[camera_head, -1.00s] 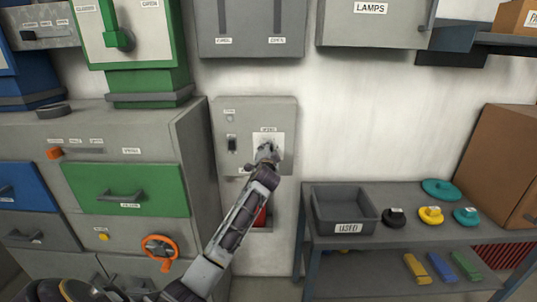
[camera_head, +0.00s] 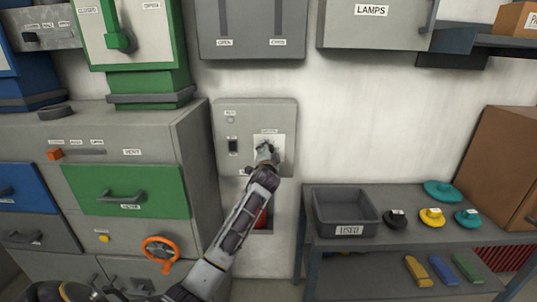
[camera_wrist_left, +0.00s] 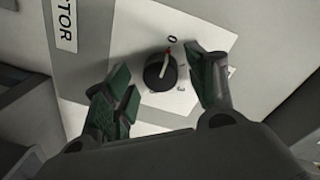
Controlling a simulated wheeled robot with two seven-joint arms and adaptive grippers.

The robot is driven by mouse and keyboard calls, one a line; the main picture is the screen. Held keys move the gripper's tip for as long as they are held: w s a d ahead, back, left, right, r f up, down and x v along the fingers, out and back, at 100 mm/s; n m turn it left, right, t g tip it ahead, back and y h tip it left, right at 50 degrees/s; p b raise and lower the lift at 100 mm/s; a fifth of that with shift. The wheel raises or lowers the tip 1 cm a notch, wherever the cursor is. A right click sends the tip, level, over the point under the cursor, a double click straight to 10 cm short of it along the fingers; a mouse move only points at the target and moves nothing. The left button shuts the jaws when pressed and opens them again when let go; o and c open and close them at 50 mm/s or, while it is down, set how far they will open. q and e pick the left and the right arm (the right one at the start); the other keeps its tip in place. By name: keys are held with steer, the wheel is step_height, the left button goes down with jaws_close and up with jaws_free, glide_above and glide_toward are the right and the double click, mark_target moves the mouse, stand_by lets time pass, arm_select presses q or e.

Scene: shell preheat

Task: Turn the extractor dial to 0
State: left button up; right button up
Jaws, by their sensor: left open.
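The extractor dial (camera_wrist_left: 156,76) is a round black knob on a white plate (camera_wrist_left: 205,35) in the left wrist view. Its pale pointer line aims up toward the printed 0 (camera_wrist_left: 172,39), with a small red mark near its tip. My left gripper (camera_wrist_left: 160,68) is open, its two green-padded fingers on either side of the dial and apart from it as far as I can see. In the head view my left gripper (camera_head: 265,154) is in front of the grey wall box (camera_head: 226,160) and hides most of the dial. My right gripper is not in view.
A dark switch (camera_head: 233,146) and a small round button (camera_head: 231,119) are left of the dial. The grey cabinet (camera_head: 195,160) with an orange handwheel (camera_head: 160,249) stands left. A shelf with a grey bin (camera_head: 345,209) stands right. The wall between is bare.

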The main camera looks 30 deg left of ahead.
arm_select(q)
steer(key=v, duration=1.2)
stand_by(0.6)
stand_by(0.6)
